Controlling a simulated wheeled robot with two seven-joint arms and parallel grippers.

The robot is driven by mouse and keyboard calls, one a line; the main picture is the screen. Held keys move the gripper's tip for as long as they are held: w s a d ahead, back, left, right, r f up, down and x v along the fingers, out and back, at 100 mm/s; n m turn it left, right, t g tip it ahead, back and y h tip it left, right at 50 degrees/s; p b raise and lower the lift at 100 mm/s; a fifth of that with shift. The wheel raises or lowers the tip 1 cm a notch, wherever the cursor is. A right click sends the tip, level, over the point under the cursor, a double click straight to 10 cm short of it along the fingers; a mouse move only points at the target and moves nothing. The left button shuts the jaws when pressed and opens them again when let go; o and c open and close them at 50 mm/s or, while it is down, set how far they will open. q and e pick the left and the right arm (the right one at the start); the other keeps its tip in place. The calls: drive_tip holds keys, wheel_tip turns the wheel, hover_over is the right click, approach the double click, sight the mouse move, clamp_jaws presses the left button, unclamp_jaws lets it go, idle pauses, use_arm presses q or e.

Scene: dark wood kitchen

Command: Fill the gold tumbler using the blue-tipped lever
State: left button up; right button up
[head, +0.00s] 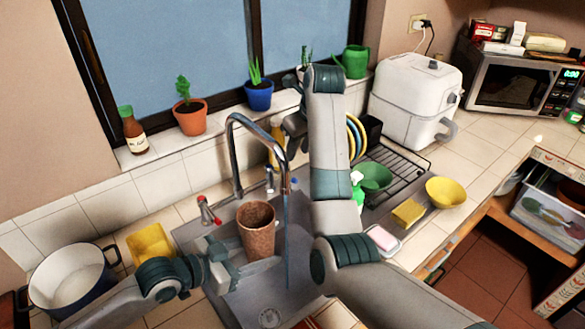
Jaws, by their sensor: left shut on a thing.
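The gold tumbler (257,232), brownish and speckled, stands upright over the sink (240,300). My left gripper (243,266) is shut on its lower part from the left. The curved metal tap (236,150) arches over from behind, with its spout end to the right of the tumbler's rim. A thin bluish stream (286,240) runs down from the spout, just right of the tumbler in the picture. The blue-tipped lever (294,183) is small, behind the spout and beside my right arm. My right gripper (296,130) is above it, partly hidden by its own arm; its fingers are unclear.
A red-tipped lever (206,208) is left of the tap. A white pot (70,278) and yellow container (151,243) stand left of the sink. A dish rack (395,168), green bowl (374,177), sponge (408,212) and yellow bowl (446,192) are right.

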drive_tip(key=m, duration=1.1)
drive_tip(key=d+m+y, duration=0.1)
drive_tip(key=m, duration=1)
drive_tip(key=m+g, duration=0.1)
drive_tip(key=m, duration=1)
drive_tip(key=shift+w+d+f, duration=0.15)
drive_tip(key=shift+w+d, duration=0.1)
drive_tip(key=shift+w, duration=0.1)
drive_tip(key=shift+y, duration=0.3)
drive_tip(key=x, duration=1.2)
drive_tip(key=shift+s+d, duration=0.1)
